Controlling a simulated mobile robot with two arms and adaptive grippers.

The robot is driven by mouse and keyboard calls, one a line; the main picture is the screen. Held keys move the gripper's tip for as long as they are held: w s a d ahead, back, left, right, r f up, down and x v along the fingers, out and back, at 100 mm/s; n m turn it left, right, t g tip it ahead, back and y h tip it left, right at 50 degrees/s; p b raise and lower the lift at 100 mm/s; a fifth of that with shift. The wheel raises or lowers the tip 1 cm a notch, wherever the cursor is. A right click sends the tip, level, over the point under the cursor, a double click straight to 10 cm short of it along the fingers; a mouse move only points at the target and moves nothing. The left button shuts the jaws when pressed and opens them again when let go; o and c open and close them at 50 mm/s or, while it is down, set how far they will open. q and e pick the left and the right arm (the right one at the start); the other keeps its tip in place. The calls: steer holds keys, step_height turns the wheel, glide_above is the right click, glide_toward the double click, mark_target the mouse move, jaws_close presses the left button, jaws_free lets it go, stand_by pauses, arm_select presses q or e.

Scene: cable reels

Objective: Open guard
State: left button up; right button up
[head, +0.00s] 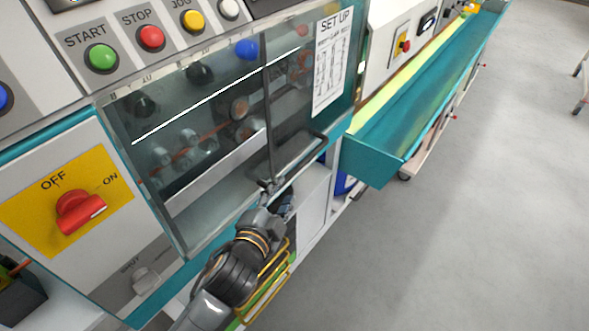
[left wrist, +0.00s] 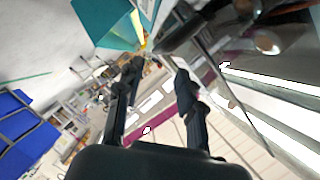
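The guard (head: 225,135) is a clear panel in a dark frame across the front of the machine, and it looks closed. Rollers and reels show through it. Its dark bar handle (head: 302,160) stands out along the lower right part. My left gripper (head: 268,186) is at the lower left end of this handle. In the left wrist view the two fingers of the left gripper (left wrist: 159,75) are spread apart, with no object clearly between them. I cannot tell whether the fingers touch the handle. My right gripper is not in view.
A control panel with green (head: 102,57), red (head: 151,38) and yellow buttons is above the guard. A red rotary switch (head: 78,211) is at the left. A teal trough (head: 375,165) juts out at the right. The grey floor (head: 450,220) beyond is clear.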

mark_target(292, 176)
arm_select(q)
steer(key=x, duration=0.9)
steer(key=shift+w+f, duration=0.15)
steer(key=shift+w, duration=0.05)
jaws_close()
